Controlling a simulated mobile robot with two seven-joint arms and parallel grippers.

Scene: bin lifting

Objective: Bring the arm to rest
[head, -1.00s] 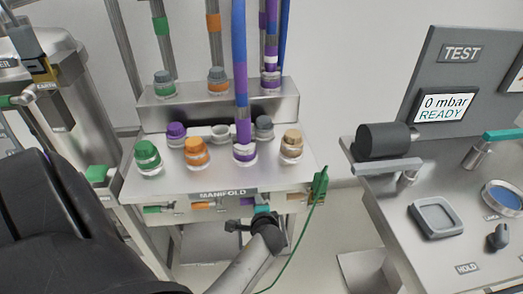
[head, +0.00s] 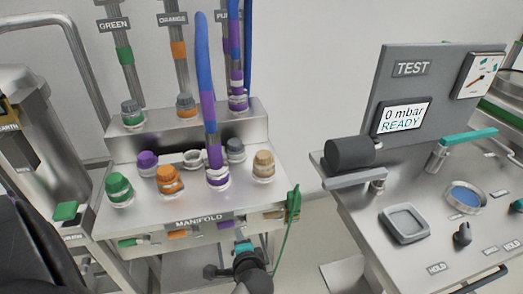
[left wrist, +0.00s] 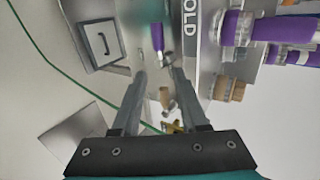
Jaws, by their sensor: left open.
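My left gripper (left wrist: 157,72) is open in the left wrist view. Its two grey fingers are spread apart and nothing is held between them. In the head view my left wrist (head: 250,266), with a teal part, is at the bottom centre, low in front of the manifold (head: 197,205). The fingertips cannot be made out there. In the left wrist view the manifold (left wrist: 190,62) is turned sideways, just right of the fingers. A purple-ended handle (left wrist: 157,37) shows beyond the fingertips. My right gripper is not in view.
The manifold carries several coloured caps and a tall blue-purple hose (head: 207,90). A green cable (head: 285,235) hangs at its right. The test bench (head: 345,215), its display (head: 403,118) reading "0 mbar READY", stands right. Bare floor (head: 315,235) lies between them.

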